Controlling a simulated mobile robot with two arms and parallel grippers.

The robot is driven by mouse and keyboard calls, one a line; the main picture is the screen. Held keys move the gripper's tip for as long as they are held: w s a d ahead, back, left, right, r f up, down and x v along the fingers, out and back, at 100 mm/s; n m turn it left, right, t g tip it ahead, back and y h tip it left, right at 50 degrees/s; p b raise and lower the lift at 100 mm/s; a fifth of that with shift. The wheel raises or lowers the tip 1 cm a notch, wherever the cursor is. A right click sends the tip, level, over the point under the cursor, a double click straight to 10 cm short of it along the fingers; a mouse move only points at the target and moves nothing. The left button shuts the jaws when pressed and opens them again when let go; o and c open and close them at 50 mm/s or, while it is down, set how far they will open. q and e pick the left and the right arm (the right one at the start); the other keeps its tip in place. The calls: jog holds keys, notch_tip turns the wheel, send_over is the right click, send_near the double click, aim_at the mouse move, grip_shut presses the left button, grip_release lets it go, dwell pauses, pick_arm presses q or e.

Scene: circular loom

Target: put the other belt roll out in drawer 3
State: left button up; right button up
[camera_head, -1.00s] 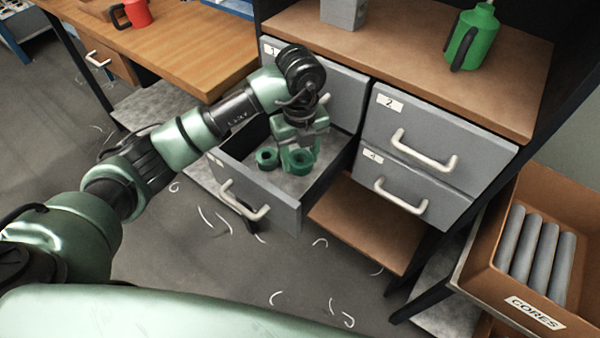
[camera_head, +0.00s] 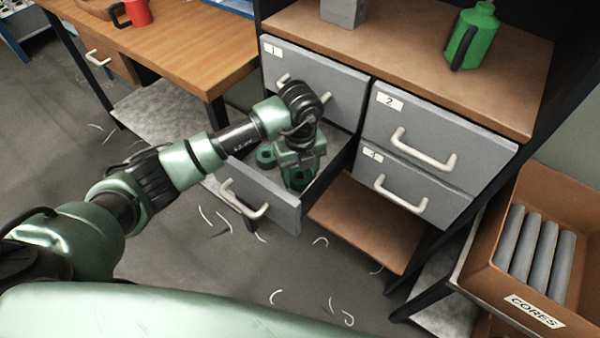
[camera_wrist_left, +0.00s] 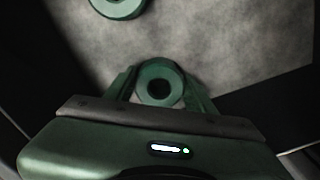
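One green belt roll (camera_head: 266,157) lies in the open lower-left drawer (camera_head: 272,197), whose small label is hard to read; this roll also shows at the top of the left wrist view (camera_wrist_left: 118,5). My left gripper (camera_head: 298,176) reaches down into the drawer, to the right of that roll. It appears shut on a second green belt roll (camera_wrist_left: 160,82), with a finger on each side. The held roll's hole faces the wrist camera. It is low in the drawer; I cannot tell whether it touches the drawer floor. My right gripper is not in view.
Closed drawers 1 (camera_head: 315,84) and 2 (camera_head: 435,130) are above, with another closed drawer (camera_head: 412,186) at the lower right. A green can (camera_head: 471,38) stands on the cabinet. A box of grey cores (camera_head: 508,290) is at the right. The wooden bench (camera_head: 180,45) is at the left.

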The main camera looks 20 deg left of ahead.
aim_at(300, 174)
pick_arm(q)
jog(key=shift+o, duration=1.2)
jog(key=shift+r, duration=0.6)
notch_tip(300, 174, up, 11)
jog(key=shift+b, duration=0.3)
jog(key=shift+r, duration=0.1)
